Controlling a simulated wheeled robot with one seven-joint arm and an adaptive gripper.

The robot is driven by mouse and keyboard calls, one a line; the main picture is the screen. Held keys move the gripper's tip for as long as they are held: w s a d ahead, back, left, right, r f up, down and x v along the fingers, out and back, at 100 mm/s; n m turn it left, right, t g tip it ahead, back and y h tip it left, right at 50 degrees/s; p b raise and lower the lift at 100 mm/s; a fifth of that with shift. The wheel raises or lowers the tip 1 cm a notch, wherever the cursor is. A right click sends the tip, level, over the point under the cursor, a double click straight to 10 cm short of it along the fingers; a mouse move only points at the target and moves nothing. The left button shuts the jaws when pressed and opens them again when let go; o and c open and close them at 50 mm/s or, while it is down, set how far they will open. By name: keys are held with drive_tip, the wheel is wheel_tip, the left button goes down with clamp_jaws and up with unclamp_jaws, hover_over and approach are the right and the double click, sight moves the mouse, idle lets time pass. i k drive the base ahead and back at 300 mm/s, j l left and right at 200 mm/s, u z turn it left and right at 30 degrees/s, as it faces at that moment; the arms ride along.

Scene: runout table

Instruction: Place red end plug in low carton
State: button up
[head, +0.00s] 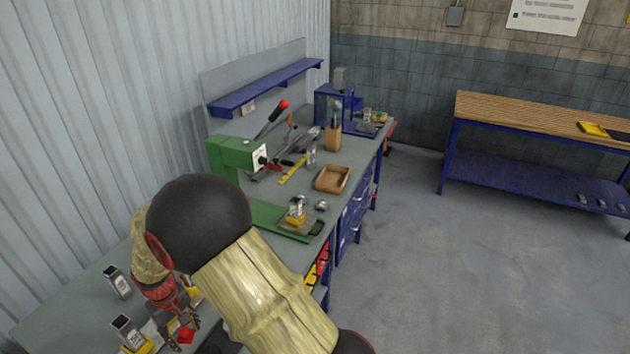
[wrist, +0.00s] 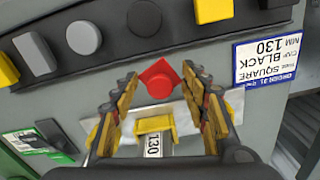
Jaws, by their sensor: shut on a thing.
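The red end plug (wrist: 158,80) is between the fingertips of my gripper (wrist: 160,84) in the wrist view, and the fingers are shut on it. In the head view the red plug (head: 186,336) shows just below my gripper (head: 183,322), over the near left part of the bench. A low, open brown box (head: 333,179), which looks like the low carton, stands farther along the bench near its right edge. Its inside looks empty from here. My gripper is well away from it.
Labelled metal pieces (head: 117,281) stand near my gripper, one with a yellow base (head: 137,345). A green machine (head: 238,155) and a metal piece with yellow (head: 296,209) stand nearer the carton. A dark holder with several plugs (wrist: 145,18) lies beyond my fingers.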

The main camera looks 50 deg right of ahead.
sight(333, 182)
drive_tip(key=k+l+z, duration=0.3)
drive_tip(key=i+l+z, duration=0.3)
drive_tip(key=l, duration=0.15)
drive_tip(key=i+l+z, duration=0.1)
drive_tip(key=l+z, duration=0.2)
drive_tip(key=i+l+z, duration=0.5)
drive_tip(key=i+j, duration=0.1)
